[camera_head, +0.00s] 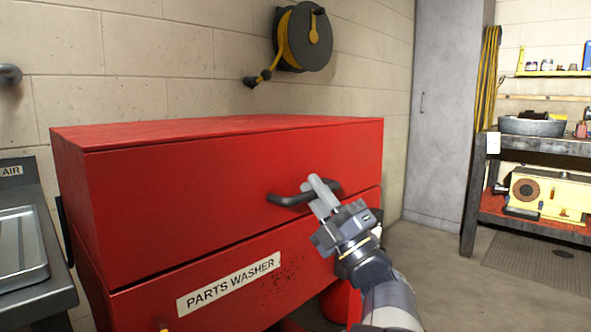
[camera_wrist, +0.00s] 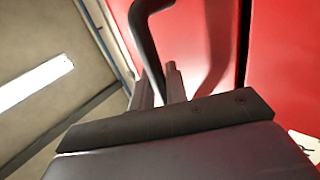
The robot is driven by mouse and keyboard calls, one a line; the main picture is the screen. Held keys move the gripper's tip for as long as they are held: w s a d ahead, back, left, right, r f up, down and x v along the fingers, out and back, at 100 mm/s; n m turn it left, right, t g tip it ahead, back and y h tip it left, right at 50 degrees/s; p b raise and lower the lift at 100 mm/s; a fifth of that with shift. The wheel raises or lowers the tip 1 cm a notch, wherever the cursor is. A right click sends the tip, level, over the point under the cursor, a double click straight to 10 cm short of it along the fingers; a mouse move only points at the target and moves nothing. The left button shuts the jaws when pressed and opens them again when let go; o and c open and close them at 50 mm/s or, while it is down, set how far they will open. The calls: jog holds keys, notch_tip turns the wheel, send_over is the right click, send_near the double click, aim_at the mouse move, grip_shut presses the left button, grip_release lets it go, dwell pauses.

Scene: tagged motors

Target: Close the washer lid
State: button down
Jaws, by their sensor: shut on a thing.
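The red parts washer stands in the middle of the head view. Its lid (camera_head: 190,185) is the large upper red box and sits low over the lower body (camera_head: 150,305), which bears a "PARTS WASHER" label (camera_head: 228,284). A thin dark seam runs between them; I cannot tell whether the lid is fully down. A dark bar handle (camera_head: 286,199) is on the lid's front. My gripper (camera_head: 319,190) is shut on this handle near its right part. In the wrist view, the handle (camera_wrist: 148,40) passes between the fingers (camera_wrist: 160,85), and the red front is beside it.
A metal sink (camera_head: 20,250) stands at the left, close to the washer. A hose reel (camera_head: 303,38) hangs on the wall above. A grey cabinet (camera_head: 440,110) and a workbench (camera_head: 540,145) stand at the right. The floor (camera_head: 450,290) between washer and bench is clear.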

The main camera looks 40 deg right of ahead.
jog(key=shift+f, duration=0.9)
jog(key=c, duration=1.5)
grip_release()
jog(key=shift+s+r, duration=0.1)
jog(key=shift+s+d, duration=0.1)
jog(key=v, duration=1)
jog(key=shift+s+f, duration=0.2)
jog(key=shift+f, duration=0.1)
